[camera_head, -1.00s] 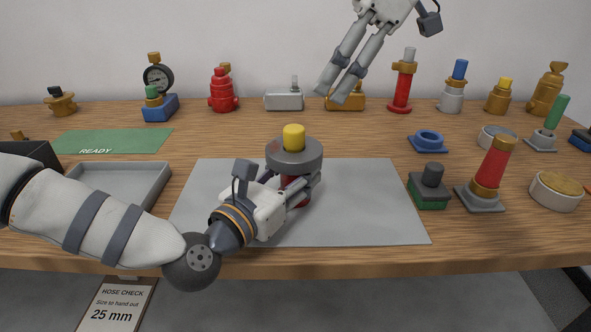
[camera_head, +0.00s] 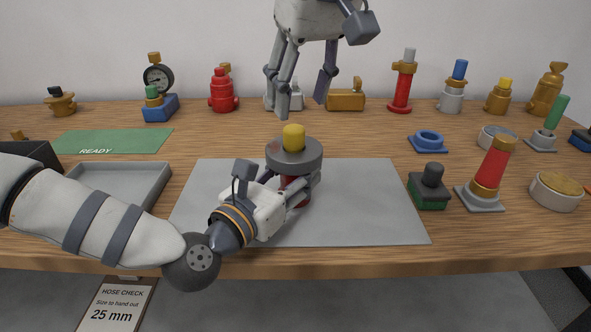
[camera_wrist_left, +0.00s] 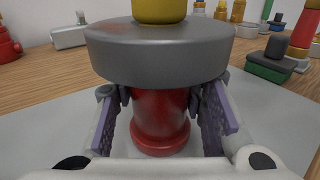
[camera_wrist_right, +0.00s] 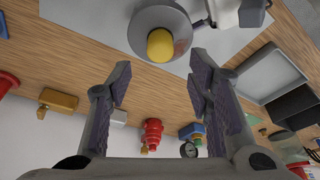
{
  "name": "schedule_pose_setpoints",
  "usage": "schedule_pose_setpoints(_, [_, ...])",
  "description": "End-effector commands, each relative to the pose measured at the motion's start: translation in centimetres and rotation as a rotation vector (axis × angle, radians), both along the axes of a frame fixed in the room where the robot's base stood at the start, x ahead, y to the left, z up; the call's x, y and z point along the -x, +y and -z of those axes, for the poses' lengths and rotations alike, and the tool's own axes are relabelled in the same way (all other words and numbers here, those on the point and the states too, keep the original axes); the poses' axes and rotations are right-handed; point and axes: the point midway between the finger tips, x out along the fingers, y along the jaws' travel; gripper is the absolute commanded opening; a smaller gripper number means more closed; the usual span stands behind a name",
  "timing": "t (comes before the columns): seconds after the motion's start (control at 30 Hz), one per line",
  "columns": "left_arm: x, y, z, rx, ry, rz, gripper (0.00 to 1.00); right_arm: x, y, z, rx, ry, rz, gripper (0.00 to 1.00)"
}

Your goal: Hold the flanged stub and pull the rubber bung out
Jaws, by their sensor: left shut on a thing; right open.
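The flanged stub has a red body (camera_wrist_left: 160,115) and a wide grey flange (camera_head: 294,155). It stands upright on the grey mat (camera_head: 370,215). The yellow rubber bung (camera_head: 294,137) sits in its top, and shows in the right wrist view (camera_wrist_right: 160,45). My left gripper (camera_head: 302,190) is shut on the red body below the flange, one finger on each side in the left wrist view (camera_wrist_left: 160,112). My right gripper (camera_head: 302,105) is open and empty, above and a little behind the bung. In the right wrist view its fingers (camera_wrist_right: 160,85) are spread, with the bung beyond their tips.
A grey tray (camera_head: 150,185) and a green READY mat (camera_head: 112,142) lie to the left. A green-based block (camera_head: 430,190) and a red cone-like fitting (camera_head: 490,170) stand right of the mat. Several fittings line the back edge.

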Motion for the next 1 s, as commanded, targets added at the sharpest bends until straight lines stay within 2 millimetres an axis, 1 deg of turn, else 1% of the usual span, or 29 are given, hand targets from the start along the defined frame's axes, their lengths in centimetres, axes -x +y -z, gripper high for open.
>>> schedule_pose_setpoints(0.3, [0.0,0.0,0.1,-0.001,0.001,0.0,0.05,-1.1,0.7,4.5,0.0,0.002,0.008,0.47])
schedule_pose_setpoints(0.4, [0.0,0.0,0.1,-0.001,0.001,0.0,0.05,-1.4,0.9,5.6,0.001,0.002,0.008,0.47])
schedule_pose_setpoints(0.57, [0.0,0.0,0.1,-0.001,0.001,0.0,0.05,-1.7,1.0,6.5,-0.001,0.002,0.008,0.47])
schedule_pose_setpoints(0.8, [0.0,0.0,0.1,-0.001,0.001,0.0,0.05,-1.8,1.0,6.6,-0.002,0.002,0.008,0.47])
schedule_pose_setpoints(0.87, [0.0,0.0,0.1,-0.001,0.001,0.0,0.05,-1.8,1.0,6.6,-0.002,0.002,0.008,0.33])
schedule_pose_setpoints(0.9, [0.0,0.0,0.1,-0.001,0.001,0.0,0.05,-1.8,1.0,6.6,-0.002,0.002,0.008,0.24])
schedule_pose_setpoints(0.97, [0.0,0.0,0.1,-0.001,0.001,0.0,0.05,-1.8,1.0,6.6,-0.002,0.002,0.008,0.1])
schedule_pose_setpoints(1.0, [0.0,0.0,0.1,-0.001,0.001,0.0,0.05,-1.8,1.0,6.6,-0.002,0.002,0.008,0.01])
